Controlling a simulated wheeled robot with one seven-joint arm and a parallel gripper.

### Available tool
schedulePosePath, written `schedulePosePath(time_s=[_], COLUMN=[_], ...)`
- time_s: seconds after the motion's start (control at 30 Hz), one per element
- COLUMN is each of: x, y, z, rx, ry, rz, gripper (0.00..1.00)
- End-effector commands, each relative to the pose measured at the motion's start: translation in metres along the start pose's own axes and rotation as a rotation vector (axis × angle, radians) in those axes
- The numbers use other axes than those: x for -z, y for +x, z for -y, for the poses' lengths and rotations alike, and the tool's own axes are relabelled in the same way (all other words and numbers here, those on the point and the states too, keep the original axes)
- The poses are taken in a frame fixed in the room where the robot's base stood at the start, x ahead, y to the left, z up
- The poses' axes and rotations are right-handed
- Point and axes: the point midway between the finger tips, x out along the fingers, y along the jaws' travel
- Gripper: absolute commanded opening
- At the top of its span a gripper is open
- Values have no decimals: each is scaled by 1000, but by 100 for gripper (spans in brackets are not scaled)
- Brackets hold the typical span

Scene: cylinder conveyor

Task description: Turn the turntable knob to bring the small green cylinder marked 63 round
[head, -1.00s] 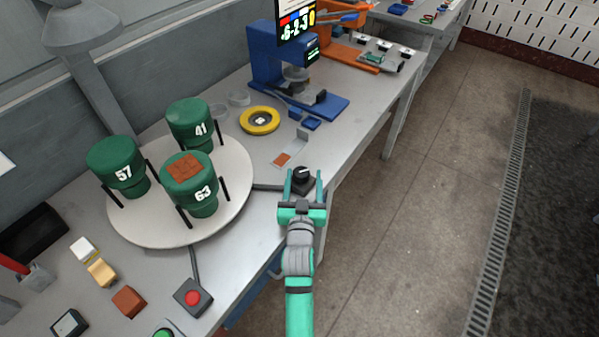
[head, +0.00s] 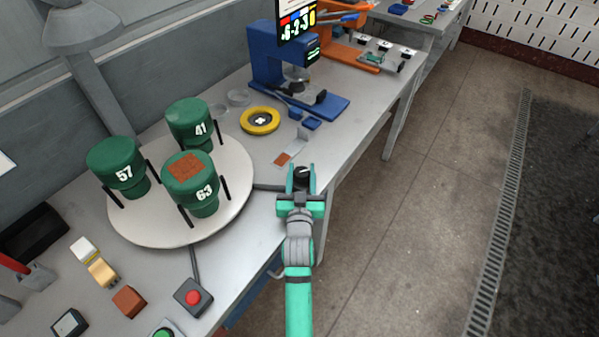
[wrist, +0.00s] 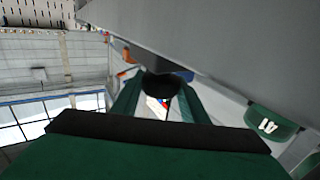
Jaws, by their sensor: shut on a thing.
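The white turntable (head: 150,232) carries three green cylinders on the bench. The cylinder marked 63 (head: 192,190) stands at the front right of the turntable, with a reddish-brown patch on its top. The cylinder marked 57 (head: 120,165) stands at the left, and the cylinder marked 41 (head: 190,125) at the back; it also shows in the wrist view (wrist: 270,122). The black knob (head: 301,172) is at the bench edge, right of the turntable. My gripper (head: 301,180) is shut on the knob, which shows dark between the fingers in the wrist view (wrist: 160,86).
A yellow ring (head: 260,121) and a blue press-like device (head: 285,70) stand behind the knob. A red button box (head: 193,297) and several small blocks lie at the front left. The floor right of the bench is clear.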

Motion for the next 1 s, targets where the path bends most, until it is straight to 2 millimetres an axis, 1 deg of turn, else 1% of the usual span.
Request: schedulePosePath(time_s=[0.4, 0.8, 0.83, 0.9, 1.0], x=[-2, -1, -1, -1, -1], y=[0, 0, 0, 0, 0], z=[0, 0, 0, 0, 0], rx=[73, 81, 81, 81, 81], ry=[1, 1, 1, 1, 1], rz=[4, 1, 1, 1, 0], gripper=[18, 18, 42, 58, 58])
